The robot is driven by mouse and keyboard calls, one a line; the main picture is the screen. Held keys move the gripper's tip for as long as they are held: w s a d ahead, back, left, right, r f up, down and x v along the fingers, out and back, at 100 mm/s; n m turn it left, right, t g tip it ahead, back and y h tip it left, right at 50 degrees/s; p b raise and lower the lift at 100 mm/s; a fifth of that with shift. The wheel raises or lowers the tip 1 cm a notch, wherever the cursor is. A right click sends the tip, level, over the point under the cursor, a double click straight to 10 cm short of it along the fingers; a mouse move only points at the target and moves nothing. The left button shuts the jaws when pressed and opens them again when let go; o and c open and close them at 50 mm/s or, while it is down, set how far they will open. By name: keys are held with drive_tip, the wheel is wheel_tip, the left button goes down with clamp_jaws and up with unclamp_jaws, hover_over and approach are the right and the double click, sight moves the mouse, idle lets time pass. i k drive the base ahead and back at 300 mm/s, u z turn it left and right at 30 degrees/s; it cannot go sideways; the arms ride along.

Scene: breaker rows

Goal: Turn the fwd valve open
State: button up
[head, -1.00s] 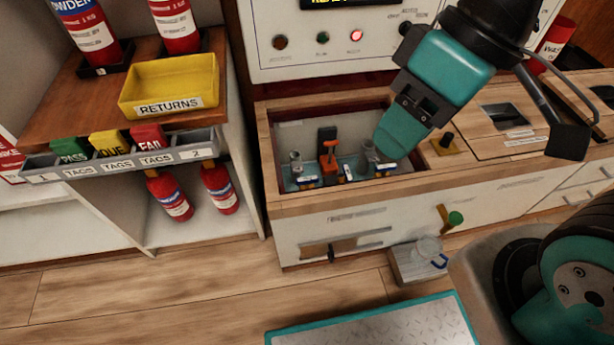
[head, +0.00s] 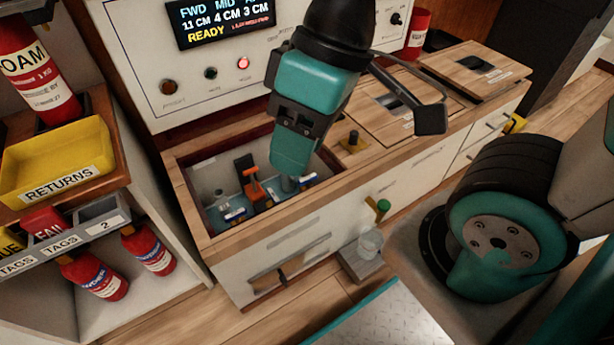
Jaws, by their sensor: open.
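An open bay (head: 215,225) in the wooden counter holds an orange-handled valve (head: 253,190) with a black block behind it. Small blue-and-white labels (head: 235,214) lie around it, too small to read. A grey cylinder (head: 289,185) stands to the right of the orange handle, partly hidden by my gripper. My teal gripper (head: 292,170) points down into the right part of the bay, apart from the orange handle. Its jaws are open and hold nothing visible; their gap is hidden. I cannot read which valve is fwd.
The panel display (head: 222,22) reads FWD 11 CM, MID 4 CM, 3 CM, READY. A red lamp (head: 243,63) is lit. A yellow RETURNS tray (head: 60,165) and extinguishers (head: 100,275) stand left. A black knob (head: 353,141) rises right of the bay. The bay's wooden rim surrounds my gripper.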

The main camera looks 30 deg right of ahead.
sight(235, 216)
drive_tip(key=k, duration=1)
drive_tip(key=z, duration=0.85)
drive_tip(key=i, duration=0.9)
drive_tip(key=u, duration=1.45)
